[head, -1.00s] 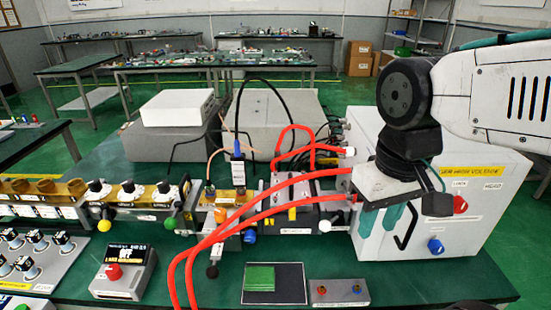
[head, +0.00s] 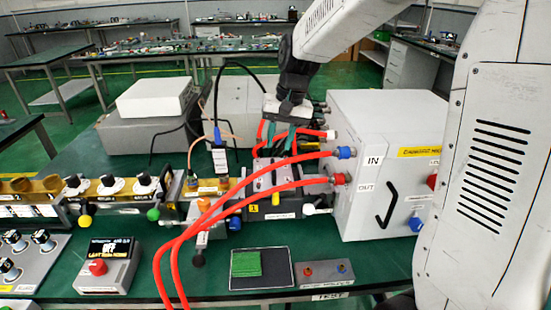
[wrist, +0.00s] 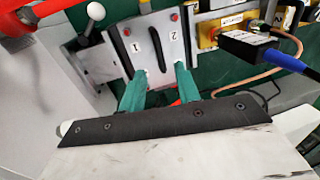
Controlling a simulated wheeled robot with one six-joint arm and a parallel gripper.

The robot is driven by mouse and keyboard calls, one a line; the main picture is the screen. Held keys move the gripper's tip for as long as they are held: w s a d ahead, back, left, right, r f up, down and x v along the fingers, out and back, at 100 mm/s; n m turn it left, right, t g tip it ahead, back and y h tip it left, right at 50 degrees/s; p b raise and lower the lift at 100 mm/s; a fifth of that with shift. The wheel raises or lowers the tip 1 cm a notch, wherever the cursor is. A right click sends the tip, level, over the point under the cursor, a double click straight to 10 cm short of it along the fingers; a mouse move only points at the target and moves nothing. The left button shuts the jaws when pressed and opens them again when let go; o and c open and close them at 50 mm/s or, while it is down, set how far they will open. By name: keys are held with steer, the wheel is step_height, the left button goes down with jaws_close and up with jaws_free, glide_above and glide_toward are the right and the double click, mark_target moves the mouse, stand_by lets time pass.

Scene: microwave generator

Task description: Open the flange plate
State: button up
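A white-knobbed lever (wrist: 92,20) stands left of the plate.
Red hoses (head: 232,195) arch close by the plate to the grey cabinet (head: 385,110) on the right. A black-and-blue probe (wrist: 262,48) with a cable stands near the plate. A black mat (head: 277,268) with a green pad lies in front.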

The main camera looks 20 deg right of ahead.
mark_target(274, 165)
steer(key=f, duration=0.4)
steer(key=a+f, duration=0.1)
steer(key=f, duration=0.1)
steer(key=shift+w, duration=0.15)
jaws_close()
